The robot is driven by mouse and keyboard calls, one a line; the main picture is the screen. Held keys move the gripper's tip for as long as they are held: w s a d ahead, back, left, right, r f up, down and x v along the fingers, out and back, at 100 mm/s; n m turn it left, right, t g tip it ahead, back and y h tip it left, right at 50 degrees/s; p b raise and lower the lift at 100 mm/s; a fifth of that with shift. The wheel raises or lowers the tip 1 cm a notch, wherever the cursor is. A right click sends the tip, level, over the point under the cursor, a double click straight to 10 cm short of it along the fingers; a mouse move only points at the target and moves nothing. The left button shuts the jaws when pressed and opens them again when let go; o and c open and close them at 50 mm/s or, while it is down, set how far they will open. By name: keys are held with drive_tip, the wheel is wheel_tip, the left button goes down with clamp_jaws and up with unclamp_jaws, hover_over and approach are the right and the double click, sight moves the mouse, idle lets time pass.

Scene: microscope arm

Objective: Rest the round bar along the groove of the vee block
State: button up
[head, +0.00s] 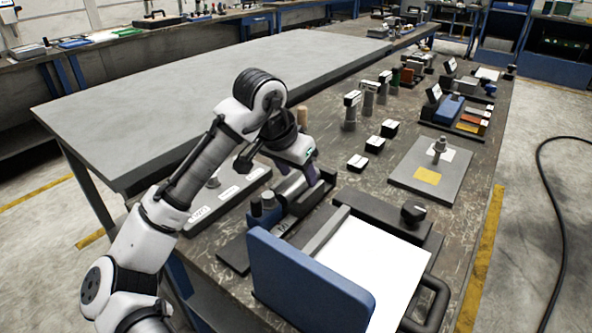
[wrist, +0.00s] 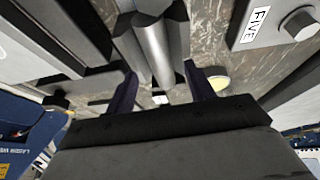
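My gripper (wrist: 162,92) shows two dark purple fingers, spread apart in the wrist view. A long grey metal piece (wrist: 155,48) with a rounded middle runs between and beyond the fingers. It looks like the round bar, with darker sloping sides along it that may be the vee block (wrist: 178,30); I cannot tell for certain where one ends and the other begins. Gaps show beside it, and the fingers do not appear clamped on it. In the head view my gripper (head: 314,172) is low over the bench, beside a grey piece (head: 291,184); the contact is hidden.
A blue panel (head: 300,285) and a white sheet (head: 365,262) lie at the front. A grey plate (head: 432,172) with a post stands at the right. Small black labelled blocks (head: 375,145) stand behind my gripper. A grey tabletop (head: 130,115) is at the left.

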drive_tip(key=shift+f, duration=0.1)
drive_tip(key=p+v, duration=0.1)
drive_tip(key=v, duration=1.3)
